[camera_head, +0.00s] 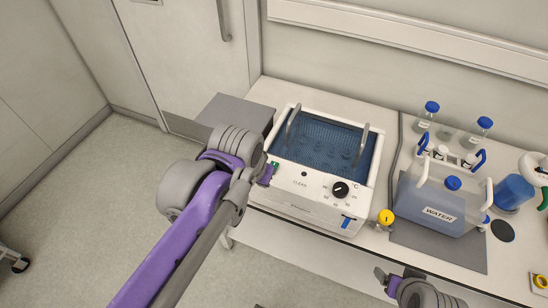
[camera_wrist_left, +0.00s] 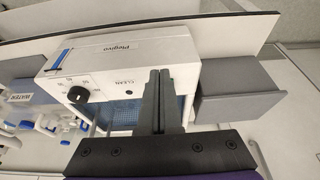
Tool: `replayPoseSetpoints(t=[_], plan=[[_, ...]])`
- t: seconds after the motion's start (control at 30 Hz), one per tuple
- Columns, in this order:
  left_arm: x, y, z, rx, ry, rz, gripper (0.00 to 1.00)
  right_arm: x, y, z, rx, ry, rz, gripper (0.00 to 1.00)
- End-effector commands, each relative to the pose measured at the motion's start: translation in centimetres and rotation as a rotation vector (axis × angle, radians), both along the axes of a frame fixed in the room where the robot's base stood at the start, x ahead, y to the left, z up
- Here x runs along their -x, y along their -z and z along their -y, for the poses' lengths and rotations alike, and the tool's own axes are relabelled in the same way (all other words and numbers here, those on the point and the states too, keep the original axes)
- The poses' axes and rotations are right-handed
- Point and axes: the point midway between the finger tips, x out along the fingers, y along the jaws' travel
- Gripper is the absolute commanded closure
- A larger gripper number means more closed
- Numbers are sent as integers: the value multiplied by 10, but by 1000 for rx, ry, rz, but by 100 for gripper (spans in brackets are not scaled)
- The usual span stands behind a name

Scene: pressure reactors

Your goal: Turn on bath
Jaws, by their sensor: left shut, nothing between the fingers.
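The bath (camera_head: 318,192) is a white box with blue water and two metal handles, standing on the bench. Its front panel has a black dial (camera_head: 340,190), a small dark button and a green switch (camera_head: 275,164) at the left end. My left gripper (camera_head: 267,176) is shut and empty, with its fingertips close by the green switch; I cannot tell if they touch. In the left wrist view the bath (camera_wrist_left: 115,62) appears upside down, and the shut fingers (camera_wrist_left: 160,72) hide the switch area. My right gripper (camera_head: 388,281) is low at the bench's front edge, its opening unclear.
A grey box (camera_head: 236,114) stands left of the bath. To the right are a yellow knob (camera_head: 386,217), a water container (camera_head: 435,207) on a grey mat and blue-capped bottles (camera_head: 477,131).

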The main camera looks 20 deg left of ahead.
Motion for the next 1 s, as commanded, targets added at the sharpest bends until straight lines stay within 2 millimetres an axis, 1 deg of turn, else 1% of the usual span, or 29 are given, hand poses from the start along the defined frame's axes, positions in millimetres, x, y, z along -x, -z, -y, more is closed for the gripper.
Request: replayPoseSetpoints(t=[0.03, 0.1, 0.2, 0.3, 0.4, 0.5, 0.6, 0.9, 1.0], plan=[[-16, -16, -2, 0, -1, -28, 100, 1, 4, 0, 0, 0, -2, 18], [-34, -38, -4, 0, -1, -67, 100, 2, 7, 0, 0, 0, -4, 18], [-55, -64, -7, 1, 0, -118, 100, 3, 10, 0, 0, 0, -6, 18], [-70, -83, -9, 2, 0, -157, 100, 4, 12, 0, 0, 0, -7, 18], [-79, -96, -10, 3, 0, -186, 100, 4, 14, 0, 0, 0, -8, 18], [-84, -103, -11, 4, 1, -202, 100, 4, 15, 0, 0, 0, -8, 18], [-85, -105, -12, 4, 1, -208, 100, 4, 15, 0, 0, 0, -8, 18], [-85, -105, -12, 4, 1, -208, 100, 4, 15, 0, 0, 0, -8, 18], [-86, -100, -12, 4, 1, -208, 100, 4, 15, 0, 0, 0, -8, 18]])
